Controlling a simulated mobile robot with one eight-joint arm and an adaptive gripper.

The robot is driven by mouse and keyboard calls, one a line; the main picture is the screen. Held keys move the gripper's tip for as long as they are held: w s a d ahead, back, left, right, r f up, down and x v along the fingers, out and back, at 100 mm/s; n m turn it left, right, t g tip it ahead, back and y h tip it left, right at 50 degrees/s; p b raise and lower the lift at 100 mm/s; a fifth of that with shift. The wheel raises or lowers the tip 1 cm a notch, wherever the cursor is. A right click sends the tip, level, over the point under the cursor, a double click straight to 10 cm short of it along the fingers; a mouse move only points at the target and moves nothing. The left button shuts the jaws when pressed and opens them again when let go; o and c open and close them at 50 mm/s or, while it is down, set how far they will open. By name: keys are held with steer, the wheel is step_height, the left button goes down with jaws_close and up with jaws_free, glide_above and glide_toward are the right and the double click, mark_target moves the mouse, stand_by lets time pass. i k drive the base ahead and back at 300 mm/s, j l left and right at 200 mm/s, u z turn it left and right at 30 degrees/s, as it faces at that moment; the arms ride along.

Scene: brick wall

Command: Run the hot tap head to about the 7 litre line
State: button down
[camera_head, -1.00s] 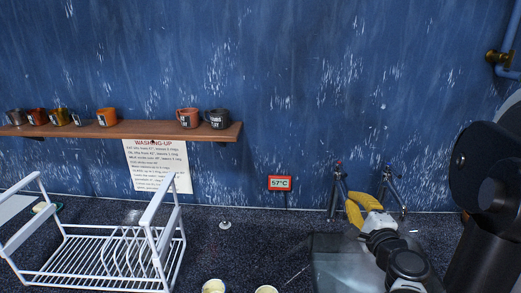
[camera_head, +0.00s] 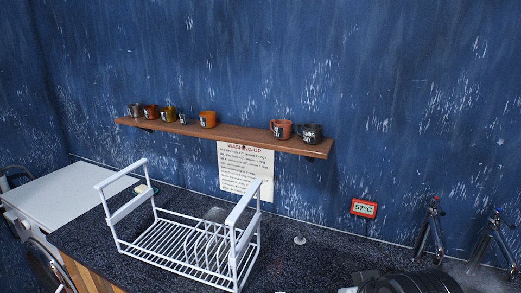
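Two metal taps stand against the blue wall at the right. The left tap (camera_head: 430,233) has a small red mark at its top, and the right tap (camera_head: 491,240) has a bluish mark. A red-framed display (camera_head: 364,208) on the wall left of the taps reads 57°C. The basin and any litre lines are out of view. A dark rounded part, which appears to be my arm, shows at the bottom edge below the taps. My gripper's fingers are not in view.
A white dish rack (camera_head: 183,243) with a clear plate-like item stands on the dark speckled counter (camera_head: 325,262). A wooden shelf (camera_head: 240,133) holds several mugs. A washing-up notice (camera_head: 245,169) hangs below it. A white-topped machine (camera_head: 66,196) is at far left.

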mark_target(435, 201)
steer(key=z, duration=1.05)
